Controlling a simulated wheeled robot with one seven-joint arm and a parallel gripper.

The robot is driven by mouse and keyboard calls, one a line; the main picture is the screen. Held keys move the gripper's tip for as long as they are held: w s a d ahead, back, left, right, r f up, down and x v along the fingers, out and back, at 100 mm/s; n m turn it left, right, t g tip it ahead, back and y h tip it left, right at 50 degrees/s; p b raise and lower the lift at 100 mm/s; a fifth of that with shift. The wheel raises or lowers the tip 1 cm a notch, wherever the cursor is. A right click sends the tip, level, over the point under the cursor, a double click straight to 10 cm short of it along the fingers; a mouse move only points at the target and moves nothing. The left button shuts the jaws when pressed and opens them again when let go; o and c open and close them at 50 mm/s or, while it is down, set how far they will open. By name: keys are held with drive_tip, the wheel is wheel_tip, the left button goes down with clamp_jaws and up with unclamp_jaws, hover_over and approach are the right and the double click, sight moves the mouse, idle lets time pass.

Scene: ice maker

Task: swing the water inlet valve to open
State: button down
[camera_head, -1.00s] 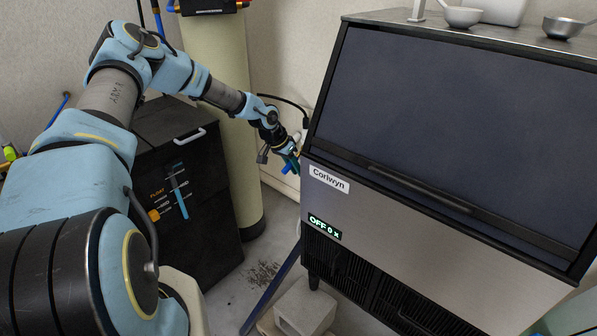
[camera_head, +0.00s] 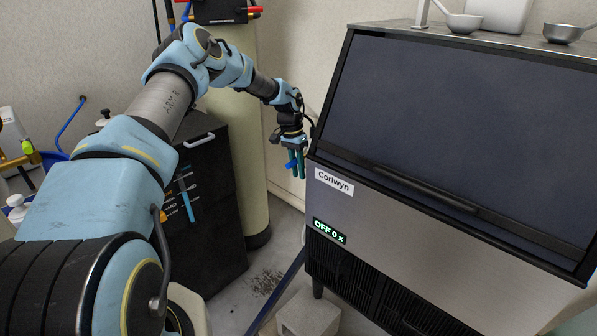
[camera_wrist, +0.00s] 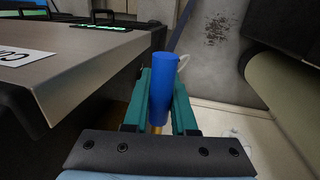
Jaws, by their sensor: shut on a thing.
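My gripper (camera_head: 296,163) hangs beside the left side of the ice maker (camera_head: 420,218), with its teal fingers pointing down. In the wrist view the two teal fingers (camera_wrist: 160,105) are closed around a blue handle (camera_wrist: 161,82), which I take to be the water inlet valve's lever. A brass-coloured bit shows below the handle between the fingers. A little blue also shows at the fingers in the head view. The valve body and its pipe are mostly hidden, so the valve's exact angle is unclear. The ice maker's green display (camera_head: 329,231) reads OFF.
A tall cream cylinder (camera_head: 236,150) and a black cabinet (camera_head: 205,220) stand left of the ice maker. A grey block (camera_head: 308,312) lies on the floor below. Metal scoops (camera_head: 465,22) rest on top of the machine. Some floor between cabinet and machine is clear.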

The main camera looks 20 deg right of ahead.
drive_tip(key=c, duration=0.7)
unclamp_jaws()
drive_tip(key=shift+c, duration=0.2)
drive_tip(key=shift+r, duration=0.1)
wheel_tip(320, 180, up, 10)
drive_tip(key=w+b, duration=0.2)
drive_tip(key=b, duration=0.1)
drive_tip(key=shift+a+r+b, duration=0.2)
drive_tip(key=shift+a+b, duration=0.1)
drive_tip(key=shift+a, duration=0.1)
